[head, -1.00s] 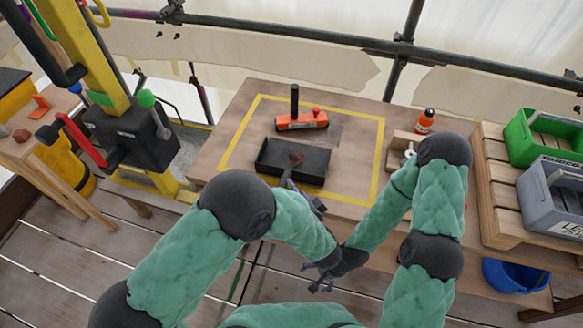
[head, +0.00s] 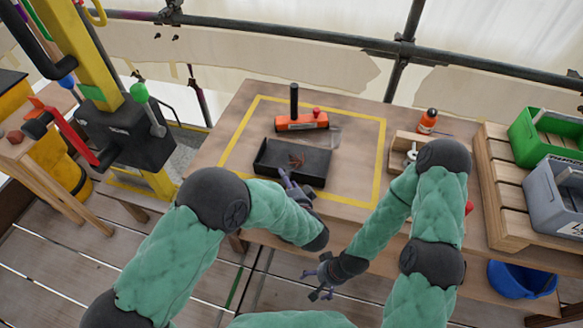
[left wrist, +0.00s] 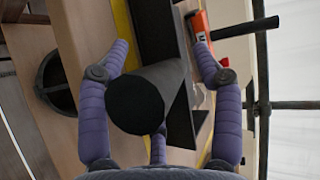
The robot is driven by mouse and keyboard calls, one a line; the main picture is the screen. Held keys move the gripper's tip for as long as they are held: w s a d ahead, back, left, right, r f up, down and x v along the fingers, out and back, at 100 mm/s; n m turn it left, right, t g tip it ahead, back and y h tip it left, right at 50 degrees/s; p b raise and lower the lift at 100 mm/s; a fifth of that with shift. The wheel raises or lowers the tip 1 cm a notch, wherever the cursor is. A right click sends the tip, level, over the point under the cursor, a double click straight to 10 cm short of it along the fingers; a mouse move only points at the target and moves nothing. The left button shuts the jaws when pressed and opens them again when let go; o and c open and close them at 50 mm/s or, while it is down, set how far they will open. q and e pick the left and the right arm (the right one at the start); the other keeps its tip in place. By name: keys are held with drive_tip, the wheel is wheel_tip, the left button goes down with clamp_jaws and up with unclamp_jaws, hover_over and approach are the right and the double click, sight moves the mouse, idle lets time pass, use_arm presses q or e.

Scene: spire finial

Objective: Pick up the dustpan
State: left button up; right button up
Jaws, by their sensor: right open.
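The dustpan (head: 270,156) is a black, shallow pan lying on the table inside a yellow outline, with some reddish-brown bits in it. My left gripper (head: 286,180) is at the pan's near edge, partly hidden by my wrist. In the left wrist view, a thick black handle (left wrist: 150,98) points at the camera and hides part of the pan. My left gripper's purple fingers (left wrist: 163,52) are spread on either side of it, with gaps showing; the third finger is mostly hidden behind it. My right gripper (head: 318,280) is open and empty in front of the table's near edge.
An orange tool (head: 302,122) with an upright black handle stands just behind the pan. An orange bottle (head: 427,121) and a wooden block (head: 400,146) are to the right. Green (head: 545,140) and grey (head: 560,195) bins sit on slats at far right. The table's left part is clear.

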use_arm(q)
clamp_jaws()
drive_tip(key=shift+r, duration=0.1)
